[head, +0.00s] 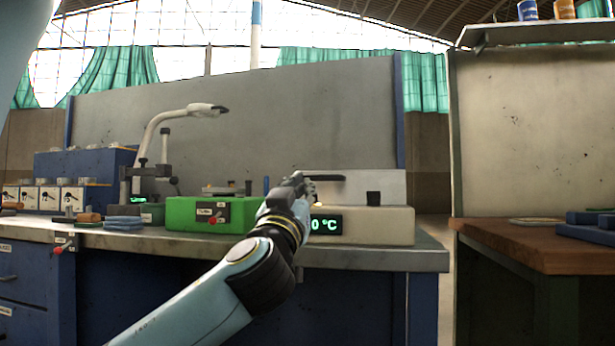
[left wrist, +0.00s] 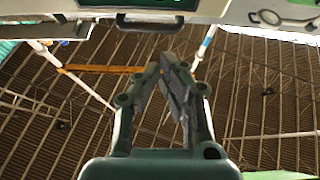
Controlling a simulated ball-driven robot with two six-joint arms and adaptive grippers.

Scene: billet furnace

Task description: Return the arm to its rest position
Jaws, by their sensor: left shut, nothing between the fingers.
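My left arm comes in from the lower left of the head view. Its gripper (head: 297,184) is raised in front of the white furnace unit (head: 378,226) and hides part of its left side. In the left wrist view the two fingers (left wrist: 170,62) meet at their tips with nothing between them, against the roof. The furnace's display (head: 326,225) is partly covered by the wrist; "0 °C" shows on it. My right gripper is in neither view.
A steel-topped blue bench (head: 374,258) runs along the front. On it stand a green device (head: 190,214), a lamp arm (head: 153,128) and blue pads (head: 123,223). A wooden table (head: 532,247) stands at the right, beyond a gap.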

